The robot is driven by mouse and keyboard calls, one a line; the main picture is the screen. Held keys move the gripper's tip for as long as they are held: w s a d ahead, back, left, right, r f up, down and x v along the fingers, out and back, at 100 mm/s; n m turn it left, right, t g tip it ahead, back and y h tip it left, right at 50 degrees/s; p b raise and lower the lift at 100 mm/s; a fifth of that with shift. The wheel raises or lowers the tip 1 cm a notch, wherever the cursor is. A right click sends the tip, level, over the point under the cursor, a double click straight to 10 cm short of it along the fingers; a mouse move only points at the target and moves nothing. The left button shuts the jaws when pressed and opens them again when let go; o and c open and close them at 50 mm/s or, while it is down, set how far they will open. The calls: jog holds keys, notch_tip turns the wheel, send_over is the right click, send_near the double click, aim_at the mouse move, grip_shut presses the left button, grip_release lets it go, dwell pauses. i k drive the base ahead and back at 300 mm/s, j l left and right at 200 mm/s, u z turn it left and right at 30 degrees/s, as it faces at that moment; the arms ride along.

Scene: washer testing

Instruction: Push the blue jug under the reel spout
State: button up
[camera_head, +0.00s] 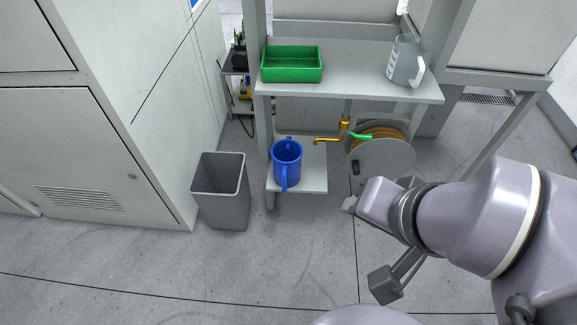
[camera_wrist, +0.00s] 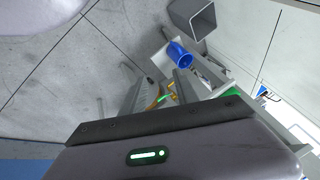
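The blue jug (camera_head: 288,165) stands upright on the small low shelf (camera_head: 314,179), its handle facing the camera. The brass spout (camera_head: 328,140) sticks out leftward by the hose reel (camera_head: 388,161), and its end is to the right of the jug, apart from it in the head view. The jug also shows in the wrist view (camera_wrist: 180,55), seen from above. My gripper (camera_head: 366,245) is open and empty, with its fingers apart, in front of and to the right of the jug and not touching it. Its fingers also show in the wrist view (camera_wrist: 155,76).
A grey bin (camera_head: 221,190) stands on the floor left of the low shelf. The upper shelf (camera_head: 350,85) carries a green tray (camera_head: 291,64) and a clear measuring jug (camera_head: 407,62) above the blue jug. The floor before the low shelf is clear.

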aim_at(287, 153)
jog(key=i+j, duration=0.2)
jog(key=j, duration=0.15)
jog(key=i+j, duration=0.15)
jog(key=j, duration=0.2)
jog(key=i+j, duration=0.2)
jog(key=j, duration=0.15)
jog(key=i+j+u, duration=0.1)
jog(key=j, duration=0.25)
jog(key=i, duration=0.05)
